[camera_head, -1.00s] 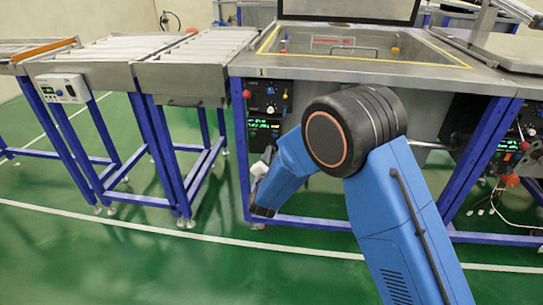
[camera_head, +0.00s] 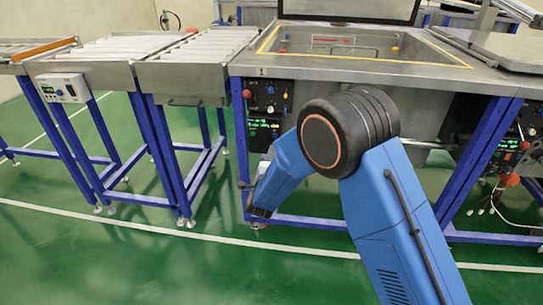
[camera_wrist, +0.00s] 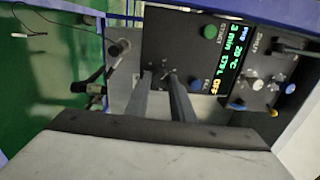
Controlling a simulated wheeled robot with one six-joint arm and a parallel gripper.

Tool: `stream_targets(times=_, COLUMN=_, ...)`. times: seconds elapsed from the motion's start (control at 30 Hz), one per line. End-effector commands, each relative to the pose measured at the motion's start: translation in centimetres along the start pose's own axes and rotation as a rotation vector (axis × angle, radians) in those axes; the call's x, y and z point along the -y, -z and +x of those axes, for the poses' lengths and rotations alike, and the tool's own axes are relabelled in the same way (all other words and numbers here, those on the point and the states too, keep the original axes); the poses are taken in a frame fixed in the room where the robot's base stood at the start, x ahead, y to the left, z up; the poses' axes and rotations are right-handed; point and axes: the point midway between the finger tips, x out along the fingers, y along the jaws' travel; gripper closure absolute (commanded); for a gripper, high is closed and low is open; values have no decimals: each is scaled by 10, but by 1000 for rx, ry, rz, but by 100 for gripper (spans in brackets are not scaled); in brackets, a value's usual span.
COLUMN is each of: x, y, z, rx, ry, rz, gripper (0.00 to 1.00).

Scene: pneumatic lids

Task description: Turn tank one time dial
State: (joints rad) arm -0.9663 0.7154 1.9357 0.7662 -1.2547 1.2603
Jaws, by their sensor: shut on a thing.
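Tank one (camera_head: 345,76), marked "1" on its front edge, stands open at the centre right of the head view. Its control panel (camera_head: 268,97) is on the front at left, and it also shows close up in the wrist view (camera_wrist: 185,28). The panel's green display (camera_wrist: 235,62) reads 20 °C, 3 min and OFF. My gripper (camera_wrist: 159,75) reaches the black panel with both grey fingers. They are shut on a small dial on the panel, mostly hidden between the fingertips.
A roller conveyor (camera_head: 195,48) stands left of the tank. Open green floor (camera_head: 120,265) lies in front.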

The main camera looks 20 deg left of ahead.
Motion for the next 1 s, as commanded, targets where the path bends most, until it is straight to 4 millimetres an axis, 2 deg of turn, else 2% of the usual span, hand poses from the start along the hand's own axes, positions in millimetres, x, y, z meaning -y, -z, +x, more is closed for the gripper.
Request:
stream_targets(times=0.6, x=-2, y=2, z=-1, rx=-5, ry=-3, rz=44, gripper=100)
stream_targets(times=0.63, x=-2, y=2, z=-1, rx=-5, ry=-3, rz=44, gripper=76)
stream_targets(times=0.7, x=-2, y=1, z=-1, rx=-4, ry=-3, rz=44, gripper=60)
stream_targets(times=1.0, x=-1, y=0, z=-1, rx=-3, ry=-1, rz=45, gripper=60)
